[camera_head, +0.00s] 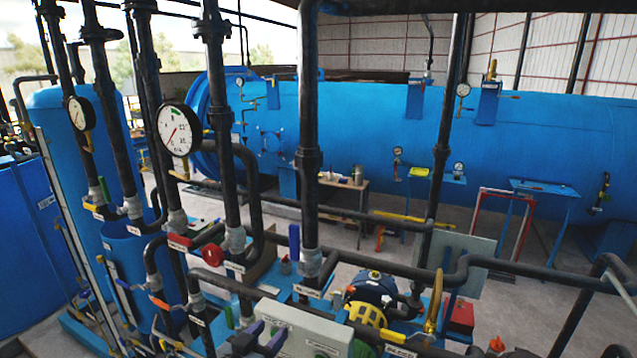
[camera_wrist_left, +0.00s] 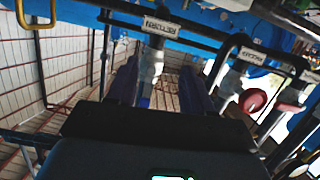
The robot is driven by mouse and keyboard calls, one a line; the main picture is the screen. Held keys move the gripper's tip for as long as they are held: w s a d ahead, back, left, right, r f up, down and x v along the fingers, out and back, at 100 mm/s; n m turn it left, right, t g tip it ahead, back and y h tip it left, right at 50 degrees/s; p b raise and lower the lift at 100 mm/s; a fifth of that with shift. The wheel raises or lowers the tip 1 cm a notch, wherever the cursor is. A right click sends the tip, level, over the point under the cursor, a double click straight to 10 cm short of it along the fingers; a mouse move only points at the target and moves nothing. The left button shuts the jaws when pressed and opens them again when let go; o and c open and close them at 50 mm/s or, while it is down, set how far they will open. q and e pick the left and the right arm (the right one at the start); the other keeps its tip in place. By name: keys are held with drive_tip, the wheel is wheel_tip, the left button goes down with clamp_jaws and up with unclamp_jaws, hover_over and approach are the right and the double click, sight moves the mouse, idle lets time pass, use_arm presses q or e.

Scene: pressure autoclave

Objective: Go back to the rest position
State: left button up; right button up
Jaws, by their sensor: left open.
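My left gripper (camera_head: 266,335) is low in the head view, in front of a pale grey panel (camera_head: 318,336). Its two purple-blue fingers are apart, and I see nothing held. The left wrist view shows the same spread fingers (camera_wrist_left: 166,88) above the dark gripper body. A pipe with a grey collar (camera_wrist_left: 150,66) and a label reading RETURN (camera_wrist_left: 161,26) shows beyond the fingers, close to the left one in the picture. I cannot tell its distance from them. My right gripper is in neither view.
Dark vertical pipes (camera_head: 308,120) and a horizontal pipe (camera_head: 520,268) crowd the space around the gripper.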

use_arm(q)
drive_tip(key=s+a+f+n+g+y+p, duration=0.1)
drive_tip(key=s+a+f+g+y+p, duration=0.2)
drive_tip(key=s+f, duration=1.5)
drive_tip(key=s+a+g+y, duration=0.1)
drive_tip(key=s+a+g, duration=0.2)
drive_tip(key=s, duration=0.7)
drive_tip(key=s+a+g+y, duration=0.1)
drive_tip(key=s+a+g, duration=0.2)
drive_tip(key=s, duration=0.6)
drive_tip(key=shift+s+a+n+g+y+b, duration=0.3)
drive_tip(key=shift+s+a+g, duration=0.1)
drive_tip(key=shift+g, duration=0.4)
drive_tip(key=shift+r, duration=0.1)
